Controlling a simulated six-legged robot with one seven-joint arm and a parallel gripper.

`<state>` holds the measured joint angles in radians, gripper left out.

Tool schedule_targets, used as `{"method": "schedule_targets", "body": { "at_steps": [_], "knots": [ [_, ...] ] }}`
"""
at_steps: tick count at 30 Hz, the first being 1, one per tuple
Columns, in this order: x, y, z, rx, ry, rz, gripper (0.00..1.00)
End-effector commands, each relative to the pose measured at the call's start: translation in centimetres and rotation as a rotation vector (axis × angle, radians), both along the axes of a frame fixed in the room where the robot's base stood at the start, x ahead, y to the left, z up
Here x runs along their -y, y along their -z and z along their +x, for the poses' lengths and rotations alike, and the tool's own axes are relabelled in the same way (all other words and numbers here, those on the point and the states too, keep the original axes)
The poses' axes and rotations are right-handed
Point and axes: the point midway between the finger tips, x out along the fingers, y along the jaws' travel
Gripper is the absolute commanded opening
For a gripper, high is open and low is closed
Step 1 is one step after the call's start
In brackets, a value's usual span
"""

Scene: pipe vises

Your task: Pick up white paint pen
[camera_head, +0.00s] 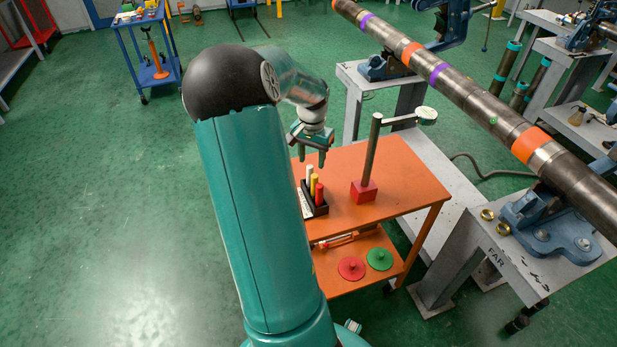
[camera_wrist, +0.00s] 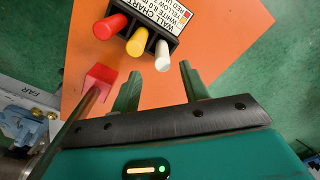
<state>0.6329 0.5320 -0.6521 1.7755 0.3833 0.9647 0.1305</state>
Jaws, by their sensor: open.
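The white paint pen (camera_wrist: 162,56) stands upright in a dark holder (camera_wrist: 150,14), at the end of a row with a yellow pen (camera_wrist: 137,42) and a red pen (camera_wrist: 109,27). In the head view the white pen (camera_head: 309,173) is at the far end of the row, on the orange cart top. My gripper (camera_head: 312,160) hangs just above and beyond the holder. In the wrist view my gripper (camera_wrist: 160,85) is open and empty, its two fingers apart, with the white pen's top just ahead of the gap between them.
A red block (camera_head: 363,192) with an upright post and a dial gauge (camera_head: 427,115) stands right of the holder on the orange cart (camera_head: 405,180). A long pipe (camera_head: 480,100) lies across vises at right. A lower shelf holds red and green discs (camera_head: 352,268).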

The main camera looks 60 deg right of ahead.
Motion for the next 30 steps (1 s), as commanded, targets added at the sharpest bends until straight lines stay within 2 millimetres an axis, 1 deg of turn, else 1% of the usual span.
{"method": "schedule_targets", "body": {
  "at_steps": [1,8,16,19,24,26,30],
  "knots": [
    [0.0,0.7,-0.1,-0.001,0.002,0.002,0.45],
    [-0.2,2.2,0.3,-0.001,-0.001,0.001,0.45],
    [-0.4,6.1,0.7,-0.002,0.0,0.002,0.45],
    [-0.4,6.6,0.7,0.0,0.0,0.0,0.45],
    [-0.4,6.6,0.7,0.001,0.0,-0.001,0.45],
    [-0.4,6.6,0.7,0.001,0.0,-0.001,0.35],
    [-0.4,6.6,0.7,0.001,0.0,-0.001,0.07]
  ]
}}
